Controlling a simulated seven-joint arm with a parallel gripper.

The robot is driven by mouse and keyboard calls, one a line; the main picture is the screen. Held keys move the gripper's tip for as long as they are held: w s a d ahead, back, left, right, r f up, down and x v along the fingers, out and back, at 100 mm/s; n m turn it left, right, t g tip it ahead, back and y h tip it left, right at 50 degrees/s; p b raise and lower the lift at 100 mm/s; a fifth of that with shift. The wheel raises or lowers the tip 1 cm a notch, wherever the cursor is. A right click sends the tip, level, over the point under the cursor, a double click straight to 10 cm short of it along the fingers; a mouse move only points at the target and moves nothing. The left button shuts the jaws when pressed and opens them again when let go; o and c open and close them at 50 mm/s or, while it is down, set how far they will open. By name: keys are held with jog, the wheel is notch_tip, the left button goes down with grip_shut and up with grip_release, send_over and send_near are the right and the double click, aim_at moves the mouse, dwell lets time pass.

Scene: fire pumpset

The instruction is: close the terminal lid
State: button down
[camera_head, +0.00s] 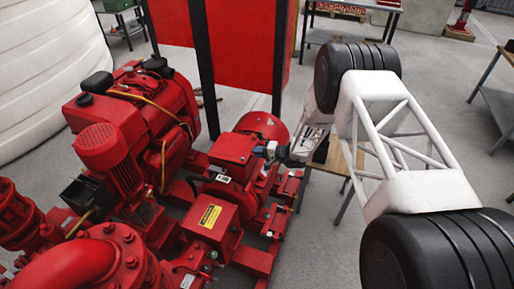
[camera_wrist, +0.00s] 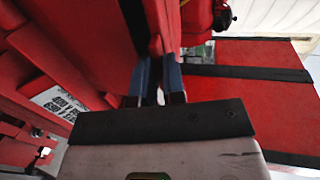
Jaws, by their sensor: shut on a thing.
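My gripper (camera_head: 275,152) reaches in from the right to the upper right side of the red box (camera_head: 232,148) on the pumpset. In the wrist view its two narrow blue-grey fingers (camera_wrist: 158,88) point up the picture, close together, at a red panel edge (camera_wrist: 157,28) that looks like the terminal lid. The gripper appears shut on this edge. The exact contact is partly hidden by the fingers and shadow. The lid's angle cannot be read clearly from either view.
A red engine (camera_head: 130,115) stands left of the box, with red pipework (camera_head: 85,262) in front. A lower red box with a yellow label (camera_head: 208,217) sits nearby. Red panels on dark posts (camera_head: 245,45) rise behind. A wooden-topped table (camera_head: 335,158) stands behind my arm.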

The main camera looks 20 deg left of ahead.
jog(key=shift+s+d+f, duration=0.1)
jog(key=shift+f, duration=1.4)
jog(key=shift+s+f, duration=0.1)
jog(key=shift+f, duration=0.1)
jog(key=c, duration=1.2)
grip_release()
jog(key=shift+c, duration=0.2)
jog(key=shift+r, duration=0.15)
jog(key=shift+r, duration=0.1)
jog(key=shift+w+d+r, duration=0.1)
jog(key=shift+w, duration=0.1)
jog(key=v, duration=0.7)
jog(key=shift+d, duration=0.25)
